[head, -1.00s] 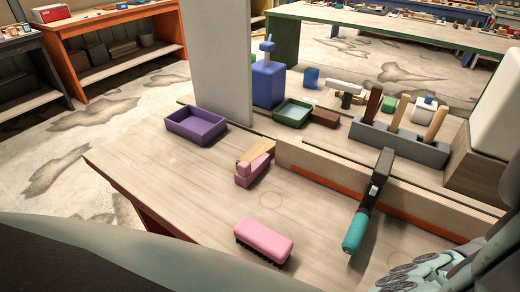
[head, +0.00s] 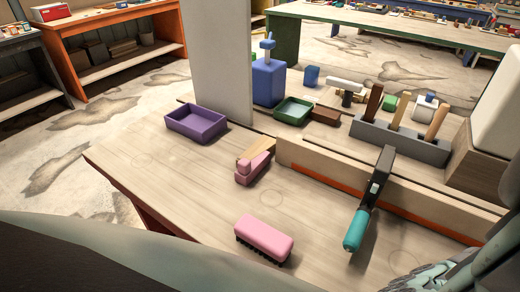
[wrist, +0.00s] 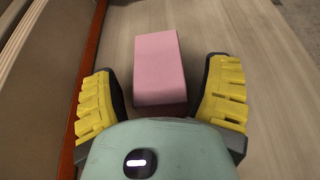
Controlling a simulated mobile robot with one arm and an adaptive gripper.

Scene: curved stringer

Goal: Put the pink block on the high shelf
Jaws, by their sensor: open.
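The pink block (wrist: 158,62) is a plain, long box lying on the wooden surface in the wrist view. My gripper (wrist: 162,84) is open, with one yellow-padded finger on each side of the block's near part. Gaps show between the block and both fingers. I cannot tell how far above the surface the fingers are. In the head view I cannot make out this block, and only part of my arm shows at the lower right. I cannot tell which surface is the high shelf.
A pink brush (head: 264,238), a pink-and-wood tool (head: 253,168) and a purple tray (head: 196,124) stand on the bench. A teal-handled tool (head: 357,230) leans by the orange-striped ledge (head: 345,193). A grey holder (head: 400,142) with wooden handles stands behind. The left bench front is clear.

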